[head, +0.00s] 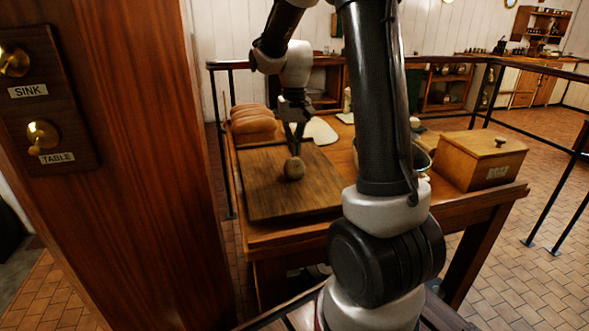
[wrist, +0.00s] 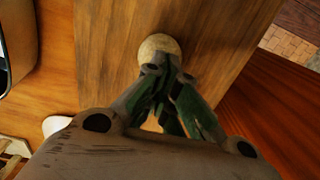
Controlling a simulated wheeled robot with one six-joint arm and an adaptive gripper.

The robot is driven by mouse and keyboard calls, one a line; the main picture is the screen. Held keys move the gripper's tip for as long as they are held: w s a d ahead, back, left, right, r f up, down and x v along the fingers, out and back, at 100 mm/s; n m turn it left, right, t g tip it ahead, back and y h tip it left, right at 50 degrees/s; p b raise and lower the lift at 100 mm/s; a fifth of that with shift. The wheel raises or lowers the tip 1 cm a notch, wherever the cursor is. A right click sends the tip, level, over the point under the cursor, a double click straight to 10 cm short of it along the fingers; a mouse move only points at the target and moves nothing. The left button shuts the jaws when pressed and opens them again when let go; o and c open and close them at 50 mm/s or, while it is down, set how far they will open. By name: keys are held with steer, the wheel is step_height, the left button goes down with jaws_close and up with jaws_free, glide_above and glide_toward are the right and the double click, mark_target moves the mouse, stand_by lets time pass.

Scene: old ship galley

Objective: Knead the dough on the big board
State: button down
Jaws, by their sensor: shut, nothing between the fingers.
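The dough (head: 294,169) is a small pale brown ball on the big board (head: 262,197), a dark wooden board on the table. In the wrist view the dough (wrist: 159,50) lies just beyond my fingertips and is partly covered by them. My gripper (head: 295,150) points down at the top of the dough, its fingers shut with nothing between them. In the wrist view my gripper (wrist: 165,70) seems to touch the dough's near edge, but I cannot tell how firmly. The big board (wrist: 215,40) also shows bare around the dough.
Several bread loaves (head: 252,124) lie behind the board. A wooden box (head: 480,160) with a knob stands on the table's right. A white flat item (head: 320,131) lies behind the board. A wooden post (head: 150,200) rises close on the left, and railings border the table.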

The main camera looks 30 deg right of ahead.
stand_by(0.4)
steer(key=shift+f, duration=1)
stand_by(0.5)
steer(key=shift+r, duration=0.95)
steer(key=shift+f, duration=0.25)
steer(key=shift+f, duration=0.7)
stand_by(0.5)
steer(key=shift+r, duration=0.85)
steer(key=shift+f, duration=0.1)
